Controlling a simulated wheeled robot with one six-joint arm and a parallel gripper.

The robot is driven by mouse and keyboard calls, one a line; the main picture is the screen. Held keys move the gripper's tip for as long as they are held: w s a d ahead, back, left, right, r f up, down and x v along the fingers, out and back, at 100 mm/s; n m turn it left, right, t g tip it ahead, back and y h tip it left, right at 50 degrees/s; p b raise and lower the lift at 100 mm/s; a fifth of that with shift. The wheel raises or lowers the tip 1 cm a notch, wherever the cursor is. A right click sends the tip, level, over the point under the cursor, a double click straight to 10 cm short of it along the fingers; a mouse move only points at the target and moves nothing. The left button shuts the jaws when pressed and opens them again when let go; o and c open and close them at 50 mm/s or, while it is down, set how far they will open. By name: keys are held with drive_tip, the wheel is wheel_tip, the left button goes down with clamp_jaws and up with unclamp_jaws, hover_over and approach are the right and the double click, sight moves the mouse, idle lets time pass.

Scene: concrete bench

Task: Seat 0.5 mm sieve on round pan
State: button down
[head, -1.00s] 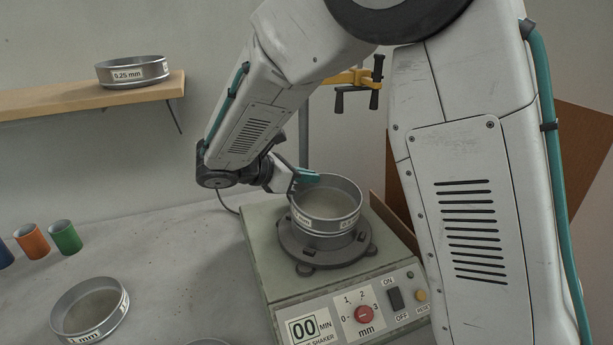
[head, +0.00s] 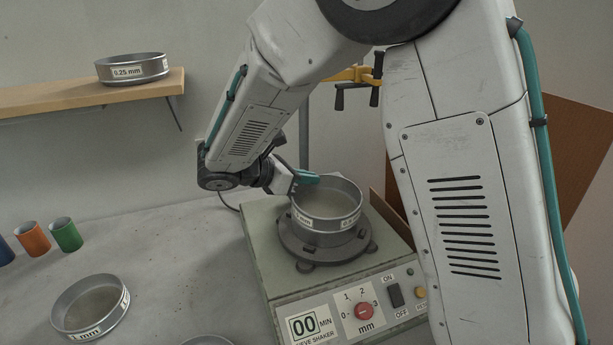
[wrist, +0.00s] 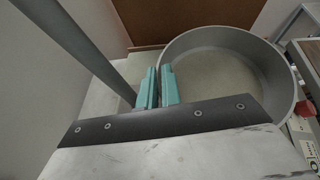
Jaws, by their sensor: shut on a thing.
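The labelled sieve (head: 327,226), a round grey metal ring, is over the shaker's dark round base at centre in the head view. Its label is too small to read fully. The sieve also fills the right of the wrist view (wrist: 283,88), with a pale mesh inside. My gripper (head: 306,179) is shut on the sieve's left back rim; its teal fingers show in the wrist view (wrist: 158,87). The round pan is not clearly distinguishable beneath the sieve. I cannot tell whether a gap is left between them.
The sieve shaker (head: 275,272) has a front panel with a red knob (head: 364,311). A 1 mm sieve (head: 90,306) lies on the bench at left, near coloured cups (head: 66,235). A 0.25 mm sieve (head: 132,68) sits on the wooden shelf (head: 60,99). A yellow clamp (head: 352,75) hangs behind.

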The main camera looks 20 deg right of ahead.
drive_tip(key=c, duration=1.5)
unclamp_jaws()
drive_tip(key=v, duration=0.7)
drive_tip(key=shift+a+r, duration=0.1)
drive_tip(key=shift+a, duration=0.3)
drive_tip(key=shift+s, duration=0.1)
